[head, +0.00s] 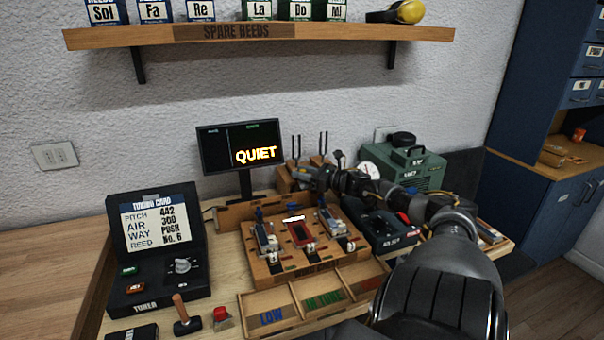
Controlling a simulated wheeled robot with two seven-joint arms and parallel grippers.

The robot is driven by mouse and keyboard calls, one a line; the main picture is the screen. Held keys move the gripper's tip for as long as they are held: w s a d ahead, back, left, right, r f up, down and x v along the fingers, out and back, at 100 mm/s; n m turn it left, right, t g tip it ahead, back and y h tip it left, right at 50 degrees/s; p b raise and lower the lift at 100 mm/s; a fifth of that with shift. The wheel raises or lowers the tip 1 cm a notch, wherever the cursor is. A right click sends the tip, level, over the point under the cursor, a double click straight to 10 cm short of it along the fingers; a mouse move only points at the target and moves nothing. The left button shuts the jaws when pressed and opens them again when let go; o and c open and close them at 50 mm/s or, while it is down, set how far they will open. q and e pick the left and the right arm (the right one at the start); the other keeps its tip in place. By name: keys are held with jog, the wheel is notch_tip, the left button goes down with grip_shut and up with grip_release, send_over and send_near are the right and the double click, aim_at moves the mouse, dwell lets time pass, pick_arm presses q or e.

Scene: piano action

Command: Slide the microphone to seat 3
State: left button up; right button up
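The wooden action block (318,262) stands mid-bench with three seats side by side. The left seat (266,238) and right seat (331,222) hold pale metal pieces; the middle seat (300,233) shows red. A small bright white piece (293,218) is behind the middle seat. I cannot make out the microphone for certain; it may be among the small dark parts behind the block, partly hidden by my arm. My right gripper (303,177) is above and behind the block, pointing left; its fingers are too small to read. My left gripper is not in view.
A screen (240,147) reading QUIET stands behind. The tuner box (155,255) is left, a dark control box (378,232) and green machine (405,165) right.

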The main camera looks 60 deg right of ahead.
jog(key=shift+o, duration=0.7)
jog(key=shift+r, duration=0.25)
notch_tip(320, 180, up, 3)
jog(key=shift+f, duration=0.2)
jog(key=s+a+r+p, duration=0.4)
jog(key=s+a+r, duration=0.4)
jog(key=a+r, duration=0.2)
jog(key=shift+a+p, duration=0.4)
jog(key=shift+a, duration=0.3)
jog(key=shift+s+f, duration=0.1)
jog(key=shift+f, duration=0.05)
